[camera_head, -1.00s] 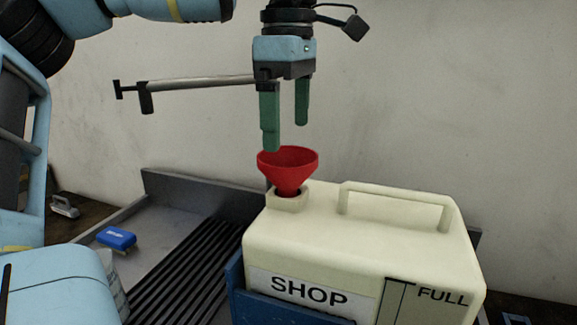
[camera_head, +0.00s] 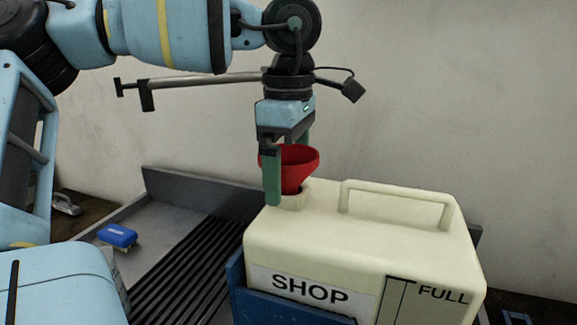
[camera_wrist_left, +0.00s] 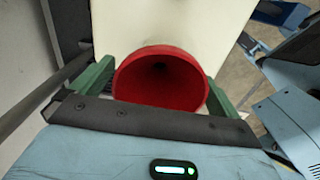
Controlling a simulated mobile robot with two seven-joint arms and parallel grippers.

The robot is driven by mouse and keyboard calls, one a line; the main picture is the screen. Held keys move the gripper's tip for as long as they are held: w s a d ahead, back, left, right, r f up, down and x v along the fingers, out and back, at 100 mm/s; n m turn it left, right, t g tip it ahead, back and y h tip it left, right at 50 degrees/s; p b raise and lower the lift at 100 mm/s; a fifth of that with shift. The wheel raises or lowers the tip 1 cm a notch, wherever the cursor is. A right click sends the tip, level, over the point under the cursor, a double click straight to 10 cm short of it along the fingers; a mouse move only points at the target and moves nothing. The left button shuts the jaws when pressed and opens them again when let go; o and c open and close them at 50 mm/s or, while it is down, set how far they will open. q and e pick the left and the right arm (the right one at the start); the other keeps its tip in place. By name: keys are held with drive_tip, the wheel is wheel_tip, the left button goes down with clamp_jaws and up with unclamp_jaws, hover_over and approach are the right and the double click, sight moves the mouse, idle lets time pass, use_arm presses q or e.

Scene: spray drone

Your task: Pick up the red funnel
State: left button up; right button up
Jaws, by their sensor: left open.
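The red funnel (camera_head: 296,168) stands upright in the neck of the cream jug (camera_head: 350,240), its wide mouth up. My left gripper (camera_head: 287,170) points down over the funnel with its jaws open. One green finger is in front of the funnel's left part; the other is mostly hidden behind the funnel. In the left wrist view the red funnel (camera_wrist_left: 160,78) lies between the two green fingers of my left gripper (camera_wrist_left: 158,85), one at each side of its rim. Whether either finger touches it, I cannot tell. My right gripper is not in view.
The jug is marked SHOP and FULL and sits in a blue holder (camera_head: 285,309). A ribbed grey tray (camera_head: 180,215) with a raised back edge lies to the left, with a blue brush-like object (camera_head: 117,236) on it. A wall stands behind.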

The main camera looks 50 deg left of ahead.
sight(288, 153)
use_arm(q)
drive_tip(key=c, duration=1.1)
wheel_tip(288, 153, up, 10)
drive_tip(key=shift+a+r, duration=0.1)
